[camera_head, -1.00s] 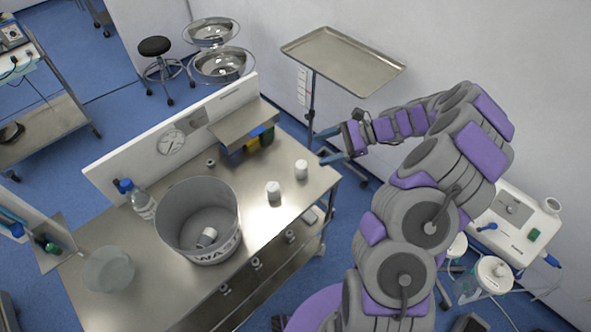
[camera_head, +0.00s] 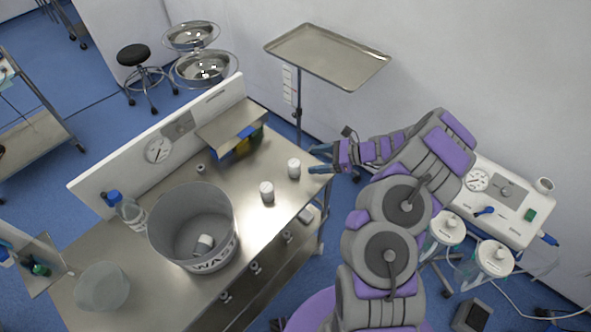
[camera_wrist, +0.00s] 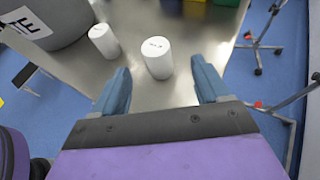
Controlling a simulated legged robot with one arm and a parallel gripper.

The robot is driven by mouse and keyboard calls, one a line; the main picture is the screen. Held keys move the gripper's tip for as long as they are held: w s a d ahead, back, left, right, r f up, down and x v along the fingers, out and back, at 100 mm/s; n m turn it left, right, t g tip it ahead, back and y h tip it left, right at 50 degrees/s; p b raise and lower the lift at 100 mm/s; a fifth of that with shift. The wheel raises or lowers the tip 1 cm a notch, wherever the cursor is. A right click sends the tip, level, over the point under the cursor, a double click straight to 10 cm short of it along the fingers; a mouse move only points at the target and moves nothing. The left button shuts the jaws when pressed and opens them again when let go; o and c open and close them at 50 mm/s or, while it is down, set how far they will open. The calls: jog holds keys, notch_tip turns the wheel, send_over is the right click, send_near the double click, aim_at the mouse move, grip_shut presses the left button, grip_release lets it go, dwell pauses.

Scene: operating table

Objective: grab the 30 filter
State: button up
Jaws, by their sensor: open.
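Two white cylinders stand upright on the metal table: one (camera_head: 294,168) near its right end, the other (camera_head: 267,191) to the left and nearer the front. A third white cylinder (camera_head: 204,243) lies inside the waste bin. In the wrist view the nearer cylinder (camera_wrist: 157,60) stands just ahead, roughly centred between my fingers; the other (camera_wrist: 104,41) is to its left. Their top markings are too small to read, so I cannot tell which is the 30 filter. My gripper (camera_head: 312,159) is open and empty, at the table's right end, right of the nearer cylinder; it also shows in the wrist view (camera_wrist: 160,68).
The grey waste bin (camera_head: 160,234), a clear bowl (camera_head: 102,288) and a blue-capped bottle (camera_head: 128,210) occupy the table's left half. A raised shelf (camera_head: 232,124) with coloured boxes is at the back. A steel tray stand (camera_head: 328,57) stands behind the table.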

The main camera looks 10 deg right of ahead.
aim_at(295, 163)
jog(key=x, duration=0.3)
jog(key=shift+s+a+r, duration=0.1)
jog(key=shift+a, duration=0.2)
jog(key=b+x, duration=0.2)
jog(key=x, duration=0.2)
jog(key=shift+s, duration=0.1)
jog(key=shift+a+f, duration=0.25)
jog(key=shift+a, duration=0.05)
jog(key=shift+c, duration=0.2)
jog(key=c, duration=1)
